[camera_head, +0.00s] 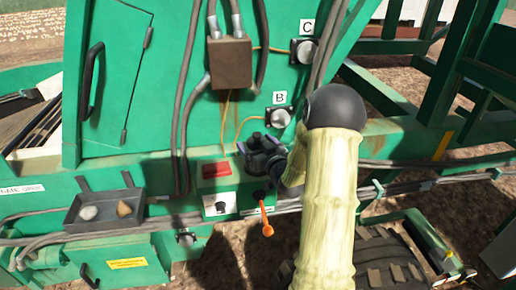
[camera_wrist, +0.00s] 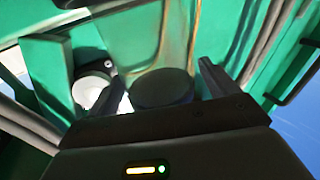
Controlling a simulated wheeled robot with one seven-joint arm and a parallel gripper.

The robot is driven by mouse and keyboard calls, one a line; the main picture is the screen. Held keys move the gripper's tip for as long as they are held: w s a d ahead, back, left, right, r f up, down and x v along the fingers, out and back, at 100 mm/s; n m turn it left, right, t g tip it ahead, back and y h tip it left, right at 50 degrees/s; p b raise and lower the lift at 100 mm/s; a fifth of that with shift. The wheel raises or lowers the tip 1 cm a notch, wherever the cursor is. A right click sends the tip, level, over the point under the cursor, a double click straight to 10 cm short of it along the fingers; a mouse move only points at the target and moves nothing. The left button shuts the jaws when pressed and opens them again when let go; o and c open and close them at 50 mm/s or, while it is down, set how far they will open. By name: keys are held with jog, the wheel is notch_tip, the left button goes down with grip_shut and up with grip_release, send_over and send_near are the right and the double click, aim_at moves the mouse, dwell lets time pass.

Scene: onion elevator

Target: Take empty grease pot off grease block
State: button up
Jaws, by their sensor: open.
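A dark round pot (camera_wrist: 162,88), which looks like the grease pot, lies between my gripper's two fingers in the wrist view. My gripper (camera_wrist: 160,76) is open, with one finger on each side of the pot; I cannot tell whether either finger touches it. In the head view, a dark pot-like fitting (camera_head: 262,153) sits on the green machine below the B sign. My gripper (camera_head: 281,164) is beside it on the right, partly hidden by my pale arm. The grease block under the pot is not clearly visible, and the pot's contents cannot be seen.
Round fittings marked B (camera_head: 280,118) and C (camera_head: 304,51) are above, with cables near them. An orange lever (camera_head: 265,216) hangs below the pot. A tray (camera_head: 104,209) with two small items is at left. Green frame beams and a tyre (camera_head: 385,262) are at right.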

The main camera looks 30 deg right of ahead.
jog(key=shift+w, duration=0.8)
jog(key=c, duration=1.2)
jog(key=shift+r, duration=0.1)
notch_tip(320, 180, up, 10)
jog(key=b, duration=0.3)
jog(key=shift+d, duration=0.1)
